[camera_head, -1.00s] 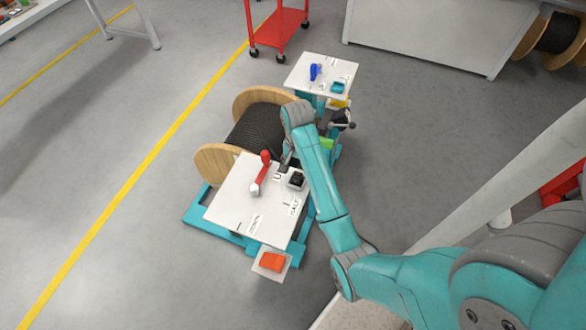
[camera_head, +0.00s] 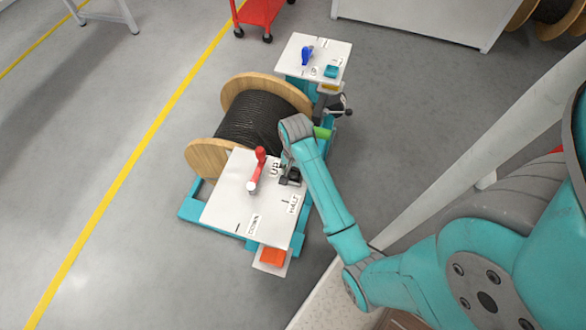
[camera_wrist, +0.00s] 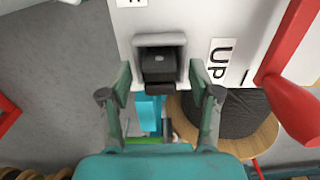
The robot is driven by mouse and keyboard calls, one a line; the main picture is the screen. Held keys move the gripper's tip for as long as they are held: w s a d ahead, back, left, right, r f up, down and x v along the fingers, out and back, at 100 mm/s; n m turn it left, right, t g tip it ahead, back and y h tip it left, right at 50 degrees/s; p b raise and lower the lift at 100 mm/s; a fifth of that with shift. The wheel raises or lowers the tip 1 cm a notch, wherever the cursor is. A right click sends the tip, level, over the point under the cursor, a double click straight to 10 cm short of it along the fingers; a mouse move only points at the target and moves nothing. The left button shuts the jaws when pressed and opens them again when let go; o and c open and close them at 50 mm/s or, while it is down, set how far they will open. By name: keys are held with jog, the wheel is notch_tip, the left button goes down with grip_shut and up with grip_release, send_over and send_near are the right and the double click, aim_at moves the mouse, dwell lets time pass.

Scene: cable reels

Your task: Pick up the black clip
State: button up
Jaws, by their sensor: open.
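The black clip (camera_wrist: 160,66) sits in a small grey holder (camera_wrist: 141,46) at the top middle of the wrist view. In the head view the black clip (camera_head: 294,175) is a small dark shape near the right edge of a white panel. My gripper (camera_wrist: 161,80) is open, with one finger on each side of the clip's near end. In the head view my gripper (camera_head: 287,166) is just above the clip and partly hidden by my wrist.
A red lever (camera_head: 257,170) stands on the white panel (camera_head: 228,205), close to the left of my gripper in the head view. A wooden reel of black cable (camera_head: 250,120) lies behind the panel. An orange block (camera_head: 272,256) is at the front.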

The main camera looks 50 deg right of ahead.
grip_shut()
jog(key=shift+r, duration=0.1)
dwell(0.3)
